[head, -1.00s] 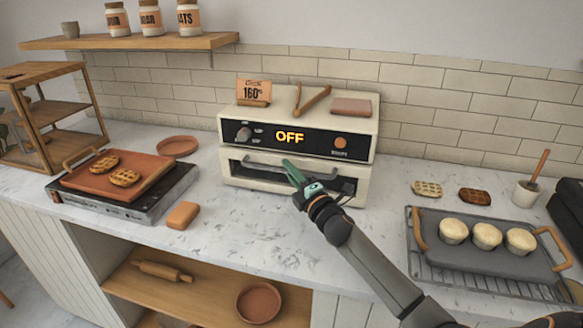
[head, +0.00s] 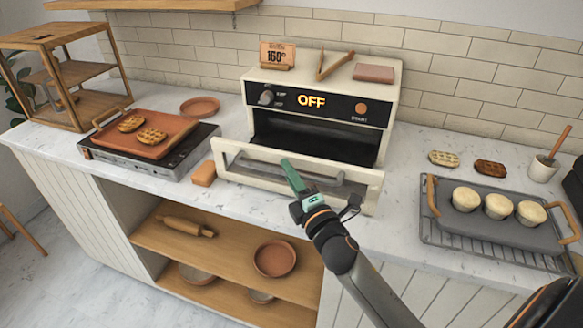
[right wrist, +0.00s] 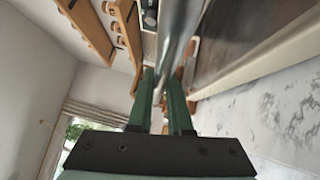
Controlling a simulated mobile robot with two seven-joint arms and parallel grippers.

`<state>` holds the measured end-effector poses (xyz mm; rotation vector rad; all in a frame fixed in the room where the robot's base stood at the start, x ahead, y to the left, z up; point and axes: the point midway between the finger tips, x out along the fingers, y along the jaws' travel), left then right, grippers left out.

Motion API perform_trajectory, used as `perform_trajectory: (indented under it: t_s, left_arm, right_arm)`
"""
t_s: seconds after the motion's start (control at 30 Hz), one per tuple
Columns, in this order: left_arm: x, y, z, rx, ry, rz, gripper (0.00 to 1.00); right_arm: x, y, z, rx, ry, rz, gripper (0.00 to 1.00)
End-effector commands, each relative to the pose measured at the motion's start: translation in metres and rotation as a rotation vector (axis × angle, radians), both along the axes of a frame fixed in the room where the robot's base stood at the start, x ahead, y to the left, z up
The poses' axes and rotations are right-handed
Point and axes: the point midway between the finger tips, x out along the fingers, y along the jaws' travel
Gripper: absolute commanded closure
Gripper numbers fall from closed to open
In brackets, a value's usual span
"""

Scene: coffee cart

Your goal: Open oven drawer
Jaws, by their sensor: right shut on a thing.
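The small white oven (head: 318,106) stands on the counter against the tiled wall, with its display reading OFF. Its drawer (head: 240,172) is pulled out toward me, and the dark cavity shows behind the front panel. My right gripper (head: 291,175) is at the drawer's metal bar handle (head: 330,180). In the right wrist view, the green fingers (right wrist: 162,100) are shut around the handle (right wrist: 176,40). My left gripper is not in view.
A rack with a grey tray (head: 480,229) of pale muffins sits on the right. A griddle (head: 150,165) with a terracotta tray is on the left. A brown block (head: 203,174) lies close to the drawer's left end. Open shelves (head: 215,245) are below the counter.

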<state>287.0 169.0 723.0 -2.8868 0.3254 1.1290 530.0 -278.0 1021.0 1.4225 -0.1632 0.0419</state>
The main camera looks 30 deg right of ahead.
Motion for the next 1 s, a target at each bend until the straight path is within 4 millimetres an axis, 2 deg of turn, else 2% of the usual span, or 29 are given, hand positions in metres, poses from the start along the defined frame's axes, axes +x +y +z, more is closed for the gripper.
perform_trajectory:
  t_s: [0.2, 0.23, 0.47, 0.77, 0.87, 1.0]
  left_arm:
    - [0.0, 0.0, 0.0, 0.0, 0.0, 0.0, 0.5]
    - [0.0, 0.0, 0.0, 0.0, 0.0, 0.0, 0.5]
    - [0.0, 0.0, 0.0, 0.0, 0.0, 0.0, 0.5]
    - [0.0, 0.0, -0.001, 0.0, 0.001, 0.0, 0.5]
    - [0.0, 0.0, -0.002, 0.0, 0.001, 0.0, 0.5]
    - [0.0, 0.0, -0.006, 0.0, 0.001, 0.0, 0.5]
  right_arm:
    - [0.0, 0.0, 0.0, 0.0, 0.0, 0.001, 1.0]
    - [0.0, 0.0, 0.0, 0.0, 0.0, 0.001, 0.8]
    - [0.0, 0.0, 0.0, 0.0, 0.0, 0.001, 0.55]
    - [-0.001, 0.0, 0.0, 0.0, 0.0, 0.001, 0.53]
    - [-0.008, 0.001, -0.003, 0.001, 0.001, 0.001, 0.53]
    - [-0.027, 0.002, -0.006, 0.002, 0.002, 0.001, 0.53]
